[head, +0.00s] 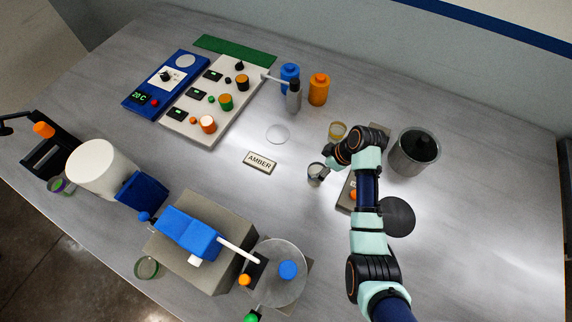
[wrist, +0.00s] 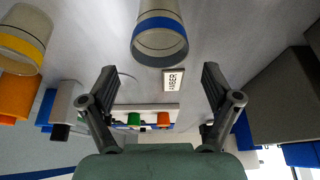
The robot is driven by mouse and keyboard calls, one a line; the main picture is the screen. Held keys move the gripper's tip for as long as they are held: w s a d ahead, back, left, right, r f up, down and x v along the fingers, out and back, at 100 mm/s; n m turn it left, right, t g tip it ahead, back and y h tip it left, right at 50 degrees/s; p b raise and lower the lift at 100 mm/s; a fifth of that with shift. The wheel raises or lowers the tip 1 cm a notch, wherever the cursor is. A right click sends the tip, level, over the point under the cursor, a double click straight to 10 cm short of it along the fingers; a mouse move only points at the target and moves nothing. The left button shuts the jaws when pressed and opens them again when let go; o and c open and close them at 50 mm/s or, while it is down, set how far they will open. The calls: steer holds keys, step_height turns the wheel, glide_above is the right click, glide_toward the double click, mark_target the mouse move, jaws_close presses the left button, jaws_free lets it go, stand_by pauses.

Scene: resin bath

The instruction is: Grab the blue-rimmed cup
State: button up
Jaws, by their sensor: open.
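The blue-rimmed cup (wrist: 160,37) is a clear cup with a blue band near its rim, at the top centre of the wrist view. In the head view, a small clear cup (head: 314,173) stands just left of my gripper (head: 325,168); its band colour is hard to make out there. In the wrist view my gripper (wrist: 159,73) is open, its two dark fingers spread wide with nothing between them. The cup appears beyond the fingertips, roughly centred between them. My wrist partly hides the area around the cup in the head view.
A yellow-rimmed cup (head: 337,131) stands close behind my gripper. The AMBER sign (head: 260,162) lies to the left. Orange (head: 319,89) and blue (head: 289,75) bottles stand at the back, and a grey pot (head: 414,153) at right. The table between sign and blue machine (head: 188,232) is clear.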

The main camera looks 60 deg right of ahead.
steer(key=b, duration=0.1)
glide_above(314, 173)
steer(key=a, duration=0.2)
steer(key=f, duration=0.7)
steer(key=shift+s+a+f, duration=0.1)
steer(key=shift+s+f, duration=0.05)
steer(key=shift+s, duration=0.2)
steer(key=c, duration=1)
